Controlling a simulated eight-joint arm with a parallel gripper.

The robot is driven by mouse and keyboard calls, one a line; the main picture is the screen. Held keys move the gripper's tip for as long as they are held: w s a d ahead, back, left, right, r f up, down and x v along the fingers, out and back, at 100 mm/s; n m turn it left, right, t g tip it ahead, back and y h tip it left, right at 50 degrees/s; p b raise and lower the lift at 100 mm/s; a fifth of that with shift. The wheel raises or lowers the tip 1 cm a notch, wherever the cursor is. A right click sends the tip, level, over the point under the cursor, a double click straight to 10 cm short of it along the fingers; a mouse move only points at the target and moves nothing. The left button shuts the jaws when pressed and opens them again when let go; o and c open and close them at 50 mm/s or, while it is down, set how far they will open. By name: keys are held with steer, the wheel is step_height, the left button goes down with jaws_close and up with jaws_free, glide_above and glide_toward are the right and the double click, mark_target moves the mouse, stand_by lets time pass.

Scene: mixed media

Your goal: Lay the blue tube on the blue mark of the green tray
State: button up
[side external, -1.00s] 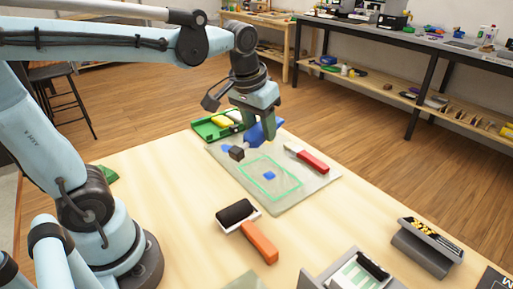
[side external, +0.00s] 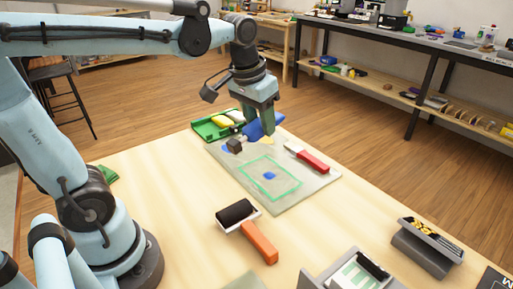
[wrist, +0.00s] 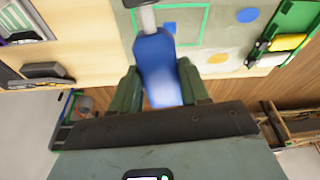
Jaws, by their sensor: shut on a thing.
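My gripper (wrist: 158,88) is shut on the blue tube (wrist: 158,65), which also shows below the jaws in the side view (side external: 252,127). The green tray (side external: 203,131) lies just left of my gripper and holds a yellow tube (side external: 222,121) and a white one (side external: 237,115). I cannot make out a blue mark inside the tray.
The grey mat (side external: 290,203) bears a green outline, a blue square, a blue disc (wrist: 248,15) and a yellow disc (wrist: 218,58). A red-handled tool (side external: 310,158) lies on it. An orange-handled roller (side external: 258,240) lies in front.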

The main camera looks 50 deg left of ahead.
steer(key=w+a+n+g, duration=0.1)
steer(key=w+a+n, duration=0.3)
steer(key=a, duration=0.4)
steer(key=n+g, duration=0.2)
steer(key=n, duration=1)
glide_above(209, 131)
step_height(209, 131, down, 9)
steer(key=shift+f, duration=0.1)
steer(key=shift+f, duration=0.15)
steer(key=shift+f, duration=3.65)
